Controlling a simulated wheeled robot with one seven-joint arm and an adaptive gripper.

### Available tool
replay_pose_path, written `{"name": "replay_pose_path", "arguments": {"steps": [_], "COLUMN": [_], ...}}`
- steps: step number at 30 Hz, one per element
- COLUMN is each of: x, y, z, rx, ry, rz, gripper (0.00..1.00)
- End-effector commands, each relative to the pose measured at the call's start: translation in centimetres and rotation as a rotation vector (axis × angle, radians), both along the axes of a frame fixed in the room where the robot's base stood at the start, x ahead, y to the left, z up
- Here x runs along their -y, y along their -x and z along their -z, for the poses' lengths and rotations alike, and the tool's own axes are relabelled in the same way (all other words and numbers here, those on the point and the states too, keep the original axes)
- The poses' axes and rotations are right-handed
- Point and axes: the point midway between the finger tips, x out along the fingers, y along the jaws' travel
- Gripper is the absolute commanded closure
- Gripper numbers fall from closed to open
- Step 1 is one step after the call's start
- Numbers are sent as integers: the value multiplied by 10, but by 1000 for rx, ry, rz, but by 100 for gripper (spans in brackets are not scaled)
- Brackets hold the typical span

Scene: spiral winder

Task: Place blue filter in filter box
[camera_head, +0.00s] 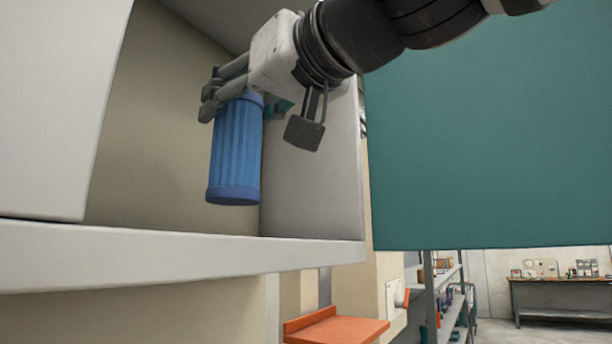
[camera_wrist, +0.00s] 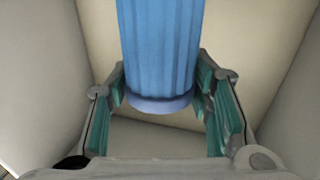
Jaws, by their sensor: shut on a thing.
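The blue filter (camera_head: 237,155) is a ribbed cylinder with darker blue end caps. It hangs nearly upright below my gripper (camera_head: 245,92), inside the open filter box (camera_head: 160,130). In the wrist view the filter (camera_wrist: 160,50) lies between the two teal-padded fingers of my gripper (camera_wrist: 160,92), which are shut on it near one end cap. In the head view the filter's lower end appears above the box's front ledge (camera_head: 180,258). I cannot tell whether it touches the box floor, because the ledge hides that floor.
A pale panel (camera_head: 55,110) stands at the box's left, and a side wall (camera_head: 312,180) is close on the right. A large teal panel (camera_head: 490,140) is further right. Below are an orange shelf (camera_head: 335,328) and, far back, a workbench (camera_head: 565,290).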

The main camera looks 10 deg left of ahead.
Motion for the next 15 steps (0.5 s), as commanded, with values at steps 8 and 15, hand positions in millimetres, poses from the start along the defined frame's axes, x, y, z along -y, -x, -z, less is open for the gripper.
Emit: {"name": "replay_pose_path", "arguments": {"steps": [8, 15], "x": [-5, -5], "y": [-11, -11], "z": [27, 36], "rx": [-1, 2], "ry": [0, -1], "rz": [-2, 1], "gripper": [100, 100]}}
